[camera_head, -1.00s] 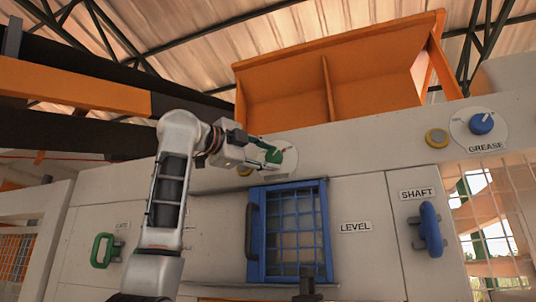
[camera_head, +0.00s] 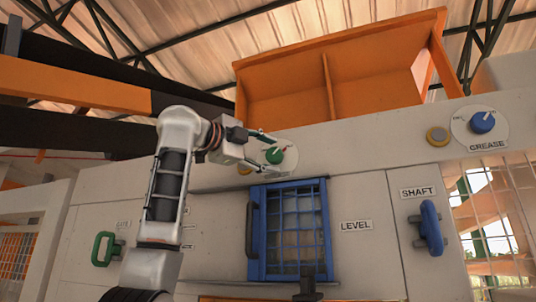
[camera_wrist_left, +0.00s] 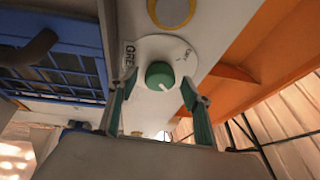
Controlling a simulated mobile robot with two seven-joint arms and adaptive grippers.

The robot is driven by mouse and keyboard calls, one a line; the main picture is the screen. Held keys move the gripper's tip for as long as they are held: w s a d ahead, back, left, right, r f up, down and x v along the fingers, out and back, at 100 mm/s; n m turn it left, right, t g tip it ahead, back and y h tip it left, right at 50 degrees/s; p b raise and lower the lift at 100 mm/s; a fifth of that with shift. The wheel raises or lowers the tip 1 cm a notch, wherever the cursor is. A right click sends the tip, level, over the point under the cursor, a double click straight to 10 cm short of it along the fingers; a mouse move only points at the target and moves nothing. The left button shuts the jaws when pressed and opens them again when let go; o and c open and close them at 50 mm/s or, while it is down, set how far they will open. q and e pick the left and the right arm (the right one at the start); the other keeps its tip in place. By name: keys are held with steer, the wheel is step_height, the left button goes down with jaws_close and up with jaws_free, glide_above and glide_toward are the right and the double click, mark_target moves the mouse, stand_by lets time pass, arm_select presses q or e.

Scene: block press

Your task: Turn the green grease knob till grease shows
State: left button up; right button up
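The green grease knob (camera_head: 274,156) sits on a round pale dial plate (camera_head: 290,161) on the machine's front, above the blue grated window. In the left wrist view the green knob (camera_wrist_left: 159,75) shows a white mark pointing to the lower right, and part of the GREASE label shows on its plate. My left gripper (camera_head: 267,153) is open at the knob. In the left wrist view its fingers (camera_wrist_left: 158,88) stand apart on either side of the knob, with gaps visible. I cannot identify my right gripper in any view.
A blue knob (camera_head: 482,123) with its own GREASE label is at the far right. The blue window (camera_head: 292,232), a blue SHAFT handle (camera_head: 431,228) and a green handle (camera_head: 104,248) are lower. An orange hopper (camera_head: 335,80) is above.

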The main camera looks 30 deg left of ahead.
arm_select(q)
steer(key=v, duration=1.2)
stand_by(0.5)
